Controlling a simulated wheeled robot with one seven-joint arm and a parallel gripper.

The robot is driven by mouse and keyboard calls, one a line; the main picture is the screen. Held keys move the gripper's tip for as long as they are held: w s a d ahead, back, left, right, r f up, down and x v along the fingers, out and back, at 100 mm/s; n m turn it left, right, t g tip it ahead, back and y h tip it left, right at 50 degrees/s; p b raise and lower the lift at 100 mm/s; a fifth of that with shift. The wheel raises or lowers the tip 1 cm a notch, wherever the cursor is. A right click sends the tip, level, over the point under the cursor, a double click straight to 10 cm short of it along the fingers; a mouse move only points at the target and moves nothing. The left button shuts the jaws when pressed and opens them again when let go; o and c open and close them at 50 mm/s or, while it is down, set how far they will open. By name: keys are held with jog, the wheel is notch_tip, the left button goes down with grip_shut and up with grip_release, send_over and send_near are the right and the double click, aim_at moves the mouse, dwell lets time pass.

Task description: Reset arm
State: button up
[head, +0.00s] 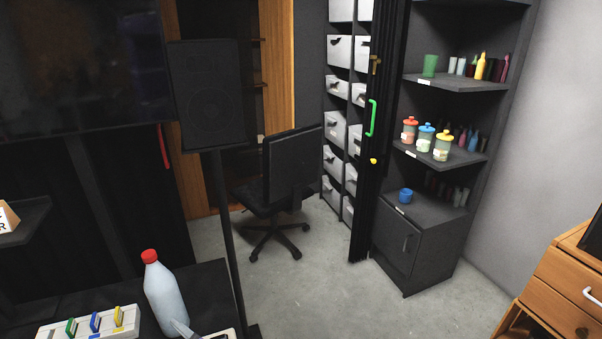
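My gripper and arm do not show anywhere in the head view. The task names no object other than the arm. I cannot see whether the gripper is open, shut or holding anything.
A dark table (205,277) at the lower left bears a red-capped bottle (166,297) and a white holder (100,326) with coloured clips. A speaker (208,95) on a stand, an office chair (290,170), a corner shelf (455,84) and a wooden drawer unit (565,290) surround clear floor (320,295).

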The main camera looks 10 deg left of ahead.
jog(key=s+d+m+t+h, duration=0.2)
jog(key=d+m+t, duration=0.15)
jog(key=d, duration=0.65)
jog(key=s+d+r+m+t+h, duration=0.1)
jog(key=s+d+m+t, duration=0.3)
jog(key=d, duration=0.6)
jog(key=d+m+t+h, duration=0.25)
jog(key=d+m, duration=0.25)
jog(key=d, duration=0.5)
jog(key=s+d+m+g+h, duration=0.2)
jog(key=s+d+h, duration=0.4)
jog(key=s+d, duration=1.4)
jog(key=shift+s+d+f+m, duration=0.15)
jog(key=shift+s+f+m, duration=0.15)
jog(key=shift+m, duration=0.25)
